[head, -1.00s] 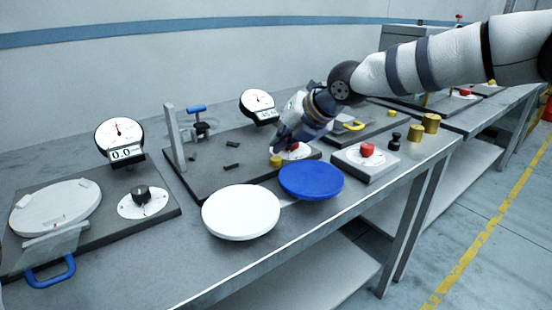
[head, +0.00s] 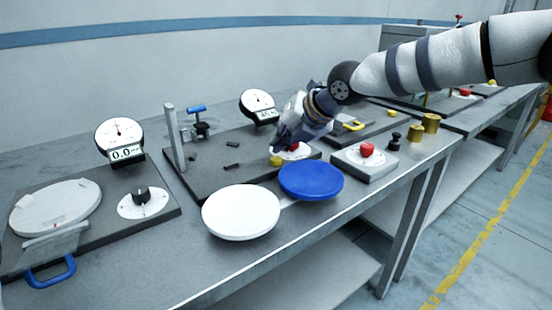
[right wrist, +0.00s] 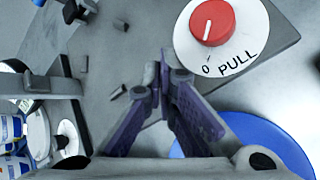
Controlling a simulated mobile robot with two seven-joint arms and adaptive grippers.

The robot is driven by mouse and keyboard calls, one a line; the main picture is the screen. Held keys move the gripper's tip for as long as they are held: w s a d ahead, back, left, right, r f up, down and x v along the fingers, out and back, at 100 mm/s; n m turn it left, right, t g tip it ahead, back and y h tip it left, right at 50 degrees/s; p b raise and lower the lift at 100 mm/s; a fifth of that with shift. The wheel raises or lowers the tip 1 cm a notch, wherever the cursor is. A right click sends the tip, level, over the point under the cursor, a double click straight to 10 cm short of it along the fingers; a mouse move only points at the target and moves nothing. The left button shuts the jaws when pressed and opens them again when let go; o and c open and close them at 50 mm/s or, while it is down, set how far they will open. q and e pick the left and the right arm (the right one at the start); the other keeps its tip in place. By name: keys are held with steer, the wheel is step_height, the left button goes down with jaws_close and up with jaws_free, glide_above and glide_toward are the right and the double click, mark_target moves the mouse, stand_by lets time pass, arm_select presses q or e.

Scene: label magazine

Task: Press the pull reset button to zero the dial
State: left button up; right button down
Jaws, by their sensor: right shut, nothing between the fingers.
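The red button, marked PULL in the right wrist view (right wrist: 212,18), sits on a round white plate with a 0 mark. In the head view its white plate (head: 300,154) is partly hidden by my right gripper. My right gripper (head: 274,150) is shut and empty, with its tips down close to the button. In the right wrist view its closed fingertips (right wrist: 160,78) are below and left of the button, apart from it in the picture. A dial (head: 257,103) with a small display stands behind; its reading is too small to tell. My left gripper is not in view.
A white disc (head: 241,212) and a blue disc (head: 311,180) lie in front. A yellow knob (head: 276,160) is close to my gripper. Another dial (head: 120,134) at left reads 0.0.

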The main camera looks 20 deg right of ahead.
mark_target(280, 158)
stand_by(0.3)
steer(key=shift+f, duration=0.45)
steer(key=shift+f, duration=0.6)
stand_by(0.6)
steer(key=shift+r, duration=1)
steer(key=shift+r, duration=2.55)
